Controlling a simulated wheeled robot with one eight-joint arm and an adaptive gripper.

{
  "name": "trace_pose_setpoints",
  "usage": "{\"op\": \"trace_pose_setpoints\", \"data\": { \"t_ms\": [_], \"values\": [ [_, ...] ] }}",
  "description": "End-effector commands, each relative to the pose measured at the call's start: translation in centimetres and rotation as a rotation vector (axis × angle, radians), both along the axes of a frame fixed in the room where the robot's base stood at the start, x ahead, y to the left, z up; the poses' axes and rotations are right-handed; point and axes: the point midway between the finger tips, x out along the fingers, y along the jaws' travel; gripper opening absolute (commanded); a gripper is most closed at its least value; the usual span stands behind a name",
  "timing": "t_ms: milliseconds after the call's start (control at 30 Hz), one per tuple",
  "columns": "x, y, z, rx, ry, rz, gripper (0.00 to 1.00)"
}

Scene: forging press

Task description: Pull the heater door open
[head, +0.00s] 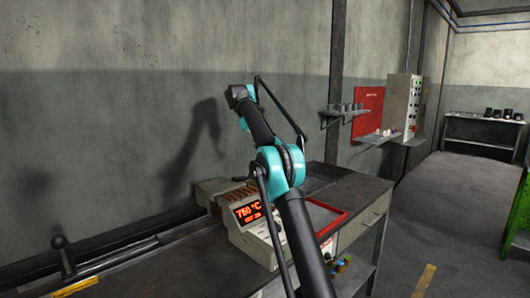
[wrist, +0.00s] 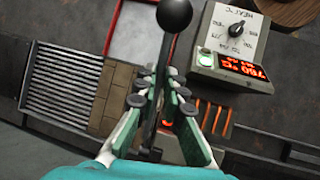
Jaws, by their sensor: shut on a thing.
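The heater (head: 252,225) is a light grey box on the bench in the head view, with a red display reading about 760 °C. In the wrist view the heater (wrist: 232,45) shows a dial, the display and glowing orange slots below. A dark lever with a black ball knob (wrist: 174,15) runs between the fingers of my gripper (wrist: 160,88). The fingers are shut on the lever, below its knob. How the lever joins the door is hidden by the fingers. In the head view, my arm blocks part of the heater, and the fingers cannot be made out.
A red-rimmed tray (head: 328,212) lies on the bench right of the heater. A ribbed grate (wrist: 65,85) and brown blocks (wrist: 116,95) lie left of the fingers in the wrist view. Another lever (head: 63,256) stands at the far left.

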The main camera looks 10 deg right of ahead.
Motion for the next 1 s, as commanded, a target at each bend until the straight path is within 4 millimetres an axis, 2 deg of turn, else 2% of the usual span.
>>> {"op": "trace_pose_setpoints", "data": {
  "t_ms": [433, 467, 600, 1000],
  "values": [
    [0.05, 0.04, 0.07, -0.003, 0.003, 0.001, 0.00],
    [0.05, 0.04, 0.07, -0.003, 0.003, 0.001, 0.12],
    [0.04, 0.04, 0.07, -0.003, 0.003, 0.001, 0.29],
    [-0.02, 0.01, -0.01, 0.001, -0.001, 0.000, 0.31]
  ]
}}
